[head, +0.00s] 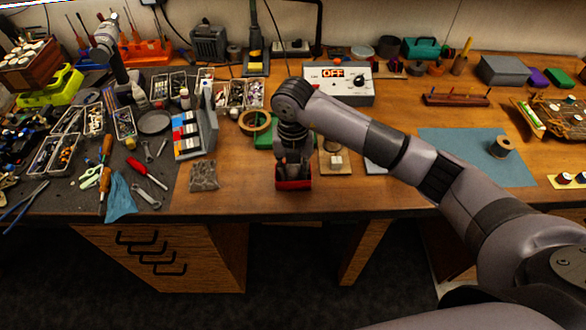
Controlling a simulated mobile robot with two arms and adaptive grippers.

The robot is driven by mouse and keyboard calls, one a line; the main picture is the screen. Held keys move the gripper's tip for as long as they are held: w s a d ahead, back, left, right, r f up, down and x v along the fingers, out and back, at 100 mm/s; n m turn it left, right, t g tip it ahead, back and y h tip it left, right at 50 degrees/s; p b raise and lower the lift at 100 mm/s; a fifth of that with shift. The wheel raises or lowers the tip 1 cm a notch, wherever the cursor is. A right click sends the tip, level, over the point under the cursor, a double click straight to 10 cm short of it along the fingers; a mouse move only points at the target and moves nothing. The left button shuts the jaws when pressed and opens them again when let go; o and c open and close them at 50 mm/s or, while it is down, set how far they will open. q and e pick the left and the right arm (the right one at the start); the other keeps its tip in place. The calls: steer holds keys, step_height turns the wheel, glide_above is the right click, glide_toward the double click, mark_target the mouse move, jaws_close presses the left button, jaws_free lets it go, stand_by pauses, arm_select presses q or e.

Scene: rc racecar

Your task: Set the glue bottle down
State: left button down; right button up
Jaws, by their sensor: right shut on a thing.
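My right arm reaches in from the lower right, and its gripper (293,178) points down near the front edge of the wooden bench in the head view. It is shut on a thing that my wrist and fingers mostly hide. I take this for the glue bottle, but its shape cannot be made out. Something red and dark (293,185) shows at the fingertips, low over the wood or touching it; I cannot tell which. My left gripper is not in view.
Left of my gripper lies a small grey textured pad (203,176), with a parts holder (193,135) behind it. A tape roll (255,122) and a power supply (338,84) stand farther back. Bare wood (240,180) flanks the gripper; a blue mat (475,155) lies right.

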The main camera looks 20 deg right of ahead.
steer(key=shift+f, duration=0.2)
steer(key=o, duration=0.8)
steer(key=shift+r, duration=0.1)
steer(key=shift+c, duration=0.2)
